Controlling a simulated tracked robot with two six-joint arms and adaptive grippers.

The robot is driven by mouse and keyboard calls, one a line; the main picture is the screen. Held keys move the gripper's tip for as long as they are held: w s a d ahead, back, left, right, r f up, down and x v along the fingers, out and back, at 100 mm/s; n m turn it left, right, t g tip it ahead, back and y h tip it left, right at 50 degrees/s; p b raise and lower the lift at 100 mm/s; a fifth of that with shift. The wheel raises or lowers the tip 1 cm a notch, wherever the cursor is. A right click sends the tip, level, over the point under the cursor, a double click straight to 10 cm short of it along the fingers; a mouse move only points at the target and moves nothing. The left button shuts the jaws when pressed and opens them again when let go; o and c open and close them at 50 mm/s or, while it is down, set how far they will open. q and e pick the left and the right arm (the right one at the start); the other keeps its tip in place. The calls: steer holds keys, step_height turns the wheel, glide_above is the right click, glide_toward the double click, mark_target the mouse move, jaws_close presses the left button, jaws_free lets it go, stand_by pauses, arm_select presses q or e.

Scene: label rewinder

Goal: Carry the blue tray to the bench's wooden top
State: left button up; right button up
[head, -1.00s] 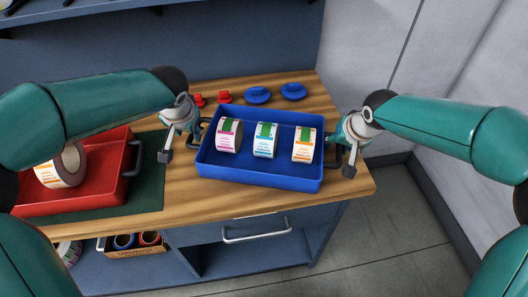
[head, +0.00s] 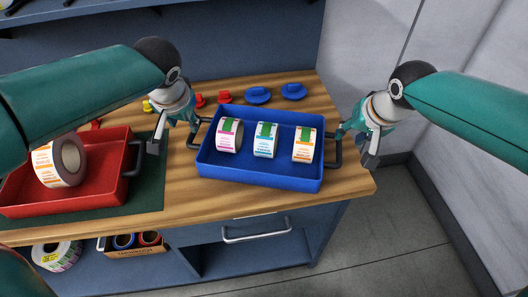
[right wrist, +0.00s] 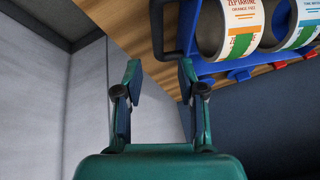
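The blue tray (head: 258,177) sits flat on the bench's wooden top (head: 185,189), near its right end. Three label rolls stand in it: magenta (head: 229,134), teal (head: 265,139) and orange (head: 303,145). The tray has a dark left handle (head: 194,134) and a right handle (head: 337,151). My left gripper (head: 174,138) is open, just left of the left handle. My right gripper (head: 356,146) is open and empty, just right of the right handle. In the right wrist view its fingers (right wrist: 159,82) are apart, with the right handle (right wrist: 156,28) beyond them.
A red tray (head: 105,187) with a label roll (head: 70,158) stands on a green mat (head: 150,184) at the left. Blue (head: 257,95) and red (head: 224,97) flanged pieces lie behind the blue tray. Below are a drawer handle (head: 257,236) and a small box (head: 135,250). A wall is at the right.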

steer(key=shift+v, duration=1.55)
